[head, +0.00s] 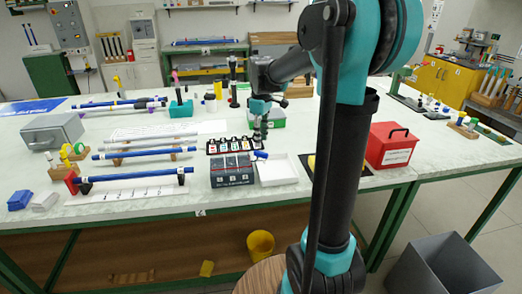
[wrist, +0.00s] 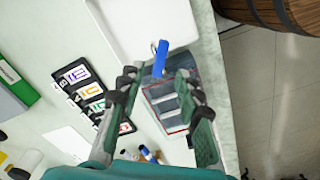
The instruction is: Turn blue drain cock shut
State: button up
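The blue drain cock (wrist: 160,60) shows in the wrist view as a short blue lever with a small metal part beside its upper end. It sits at the edge of a white tray (wrist: 140,22). In the head view, the blue cock (head: 260,155) is at the left side of the white tray (head: 279,172). My gripper (wrist: 157,74) is open, with its fingers to the left and right of the blue lever and visible gaps. In the head view my gripper (head: 260,138) is just above the cock. I cannot tell whether the fingers are level with the lever.
A dark compartmented box (head: 232,178) stands left of the tray, with a rack of colored cards (head: 229,145) behind it. A red toolbox (head: 391,146) is to the right. Blue rods on supports (head: 135,178) lie at left. A wooden barrel (wrist: 278,12) shows beyond the table edge.

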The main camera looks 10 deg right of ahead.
aim_at(261, 152)
notch_tip(261, 152, down, 6)
jog(key=shift+r, duration=0.15)
dwell(0.3)
grip_shut()
